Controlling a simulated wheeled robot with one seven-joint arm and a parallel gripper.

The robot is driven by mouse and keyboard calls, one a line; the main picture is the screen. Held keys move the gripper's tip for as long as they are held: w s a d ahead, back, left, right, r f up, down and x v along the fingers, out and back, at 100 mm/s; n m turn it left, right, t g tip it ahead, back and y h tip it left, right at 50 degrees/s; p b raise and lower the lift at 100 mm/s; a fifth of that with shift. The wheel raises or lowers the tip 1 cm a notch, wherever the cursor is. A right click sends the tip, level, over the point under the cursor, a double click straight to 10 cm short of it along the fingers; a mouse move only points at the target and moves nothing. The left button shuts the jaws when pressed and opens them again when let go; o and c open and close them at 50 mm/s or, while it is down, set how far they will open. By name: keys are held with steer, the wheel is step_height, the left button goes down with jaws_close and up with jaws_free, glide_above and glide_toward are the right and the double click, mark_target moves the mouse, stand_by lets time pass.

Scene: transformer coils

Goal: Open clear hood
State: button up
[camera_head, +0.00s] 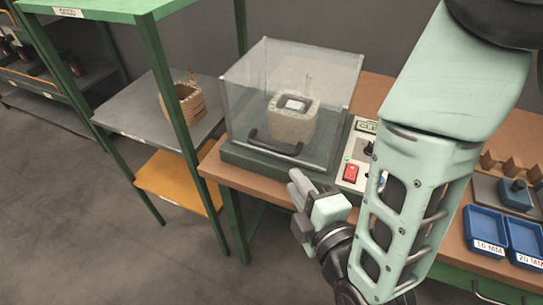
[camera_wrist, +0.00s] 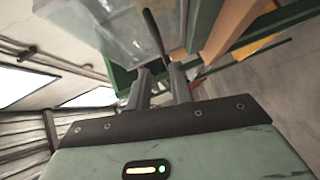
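The clear hood (camera_head: 345,75) is a see-through box, down on a dark green base (camera_head: 235,155) on the bench. A black bar handle (camera_head: 275,148) runs along the lower front of the hood.
A control panel (camera_head: 352,172) with a red switch stands right of the hood. Blue trays (camera_head: 484,230) are on the bench at right. Open floor lies at front left.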

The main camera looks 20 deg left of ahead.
mark_target(273, 150)
steer(key=b+x, duration=0.2)
steer(key=x, duration=1.1)
steer(key=shift+r, duration=0.15)
jaws_close()
